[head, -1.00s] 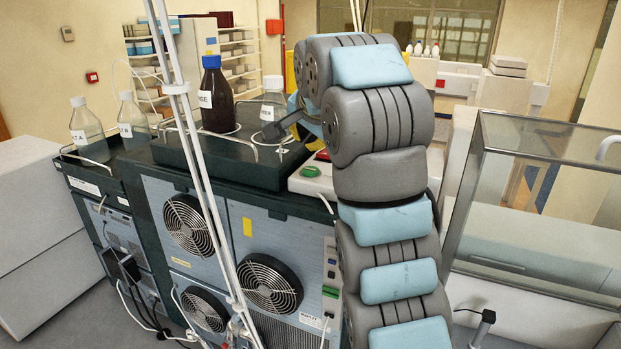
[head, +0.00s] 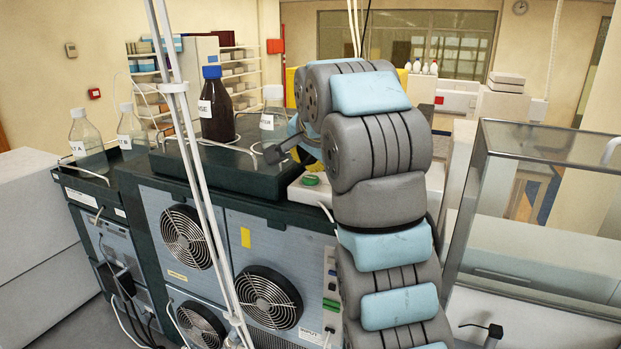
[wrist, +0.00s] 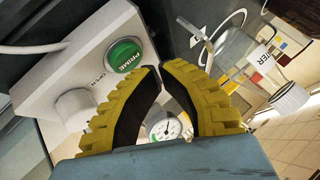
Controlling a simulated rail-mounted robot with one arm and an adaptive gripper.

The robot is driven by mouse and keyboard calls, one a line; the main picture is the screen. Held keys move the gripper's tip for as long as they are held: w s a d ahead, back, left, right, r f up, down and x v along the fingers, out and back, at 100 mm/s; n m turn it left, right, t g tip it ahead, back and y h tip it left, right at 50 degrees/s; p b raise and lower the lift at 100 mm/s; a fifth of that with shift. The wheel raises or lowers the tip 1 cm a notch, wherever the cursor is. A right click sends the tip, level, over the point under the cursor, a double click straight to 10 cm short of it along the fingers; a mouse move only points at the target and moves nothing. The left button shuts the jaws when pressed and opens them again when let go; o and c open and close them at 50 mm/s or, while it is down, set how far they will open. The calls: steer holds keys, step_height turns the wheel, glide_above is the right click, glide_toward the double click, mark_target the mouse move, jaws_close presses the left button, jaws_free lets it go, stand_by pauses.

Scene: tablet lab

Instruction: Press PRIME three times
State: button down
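The green PRIME button (wrist: 124,55) is set in a white panel (wrist: 72,62) in the wrist view. The button also shows small in the head view (head: 310,180), below the end of my arm. My gripper (wrist: 161,70) has yellow ribbed fingers with dark inner pads. Its tips come together just beside the button's lower right edge in the wrist view, with nothing held between them. I cannot tell how far the tips are above the panel. In the head view the fingers are mostly hidden behind my arm.
A white knob (wrist: 75,108) stands on the panel near the button. A round gauge (wrist: 164,127) shows beyond my fingers. A brown bottle with a blue cap (head: 216,112) and clear bottles (head: 85,135) stand on the dark machine. A clear-walled case (head: 545,145) is at right.

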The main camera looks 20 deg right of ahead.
mark_target(308, 177)
steer(key=shift+f, duration=0.1)
stand_by(0.7)
steer(key=shift+f+b, duration=0.35)
steer(key=shift+b, duration=0.25)
steer(key=shift+f+b, duration=0.45)
steer(key=shift+b, duration=0.1)
stand_by(0.7)
steer(key=shift+r, duration=0.2)
steer(key=shift+r+p, duration=0.45)
steer(key=shift+r, duration=0.25)
steer(key=shift+r, duration=0.15)
steer(key=shift+r+p, duration=1.5)
steer(key=shift+r, duration=0.9)
stand_by(0.4)
